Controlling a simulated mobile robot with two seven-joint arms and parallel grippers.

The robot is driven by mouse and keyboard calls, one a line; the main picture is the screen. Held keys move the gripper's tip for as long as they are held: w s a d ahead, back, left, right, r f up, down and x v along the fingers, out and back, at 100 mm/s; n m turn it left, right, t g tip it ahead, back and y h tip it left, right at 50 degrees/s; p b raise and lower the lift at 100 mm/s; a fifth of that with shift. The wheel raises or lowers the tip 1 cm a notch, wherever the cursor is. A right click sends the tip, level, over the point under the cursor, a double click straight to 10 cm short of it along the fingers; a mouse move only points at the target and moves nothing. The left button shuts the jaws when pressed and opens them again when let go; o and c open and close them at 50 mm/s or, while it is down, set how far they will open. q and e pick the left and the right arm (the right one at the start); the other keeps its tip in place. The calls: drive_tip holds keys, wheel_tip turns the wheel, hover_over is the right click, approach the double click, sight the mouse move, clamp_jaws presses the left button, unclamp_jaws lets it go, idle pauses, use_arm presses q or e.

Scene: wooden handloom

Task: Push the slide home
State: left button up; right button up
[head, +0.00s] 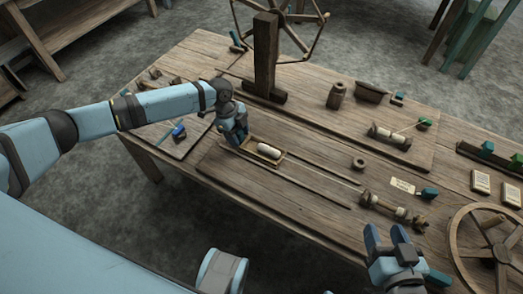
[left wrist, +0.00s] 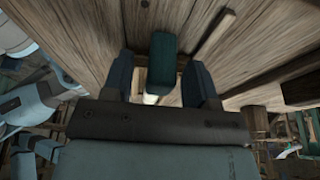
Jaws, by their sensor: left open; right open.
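The slide appears to be a shallow wooden tray (head: 282,159) holding a white roll (head: 268,151), at the left end of two long thin rails (head: 315,186) on the table. My left gripper (head: 238,138) is open and points down at the tray's left end. In the left wrist view a dark green block (left wrist: 162,58) lies between the two spread fingers, and I cannot tell whether they touch it. My right gripper (head: 386,236) is open and empty near the table's front edge.
A wooden post (head: 265,55) with a spoked wheel stands behind the tray. A spindle (head: 395,208), a small ring (head: 358,163) and a large wheel (head: 497,250) are to the right. The board between the rails is clear right of the tray.

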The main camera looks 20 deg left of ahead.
sight(274, 157)
use_arm(q)
drive_tip(key=shift+c, duration=0.4)
drive_tip(key=c, duration=0.7)
drive_tip(key=d+p, duration=0.1)
drive_tip(key=d, duration=0.3)
drive_tip(key=s+d+p, duration=0.1)
drive_tip(key=d, duration=0.3)
drive_tip(key=d+p, duration=0.2)
drive_tip(key=d, duration=0.1)
drive_tip(key=shift+s+d+r, duration=0.1)
drive_tip(key=shift+s+d, duration=0.2)
drive_tip(key=shift+d, duration=0.1)
drive_tip(key=shift+c, duration=0.2)
drive_tip(key=d, duration=0.4)
drive_tip(key=s+d+p, duration=0.1)
drive_tip(key=d, duration=0.6)
drive_tip(key=shift+s+d+p, duration=0.3)
drive_tip(key=shift+s+d, duration=0.05)
drive_tip(key=o, duration=0.9)
drive_tip(key=shift+c, duration=0.2)
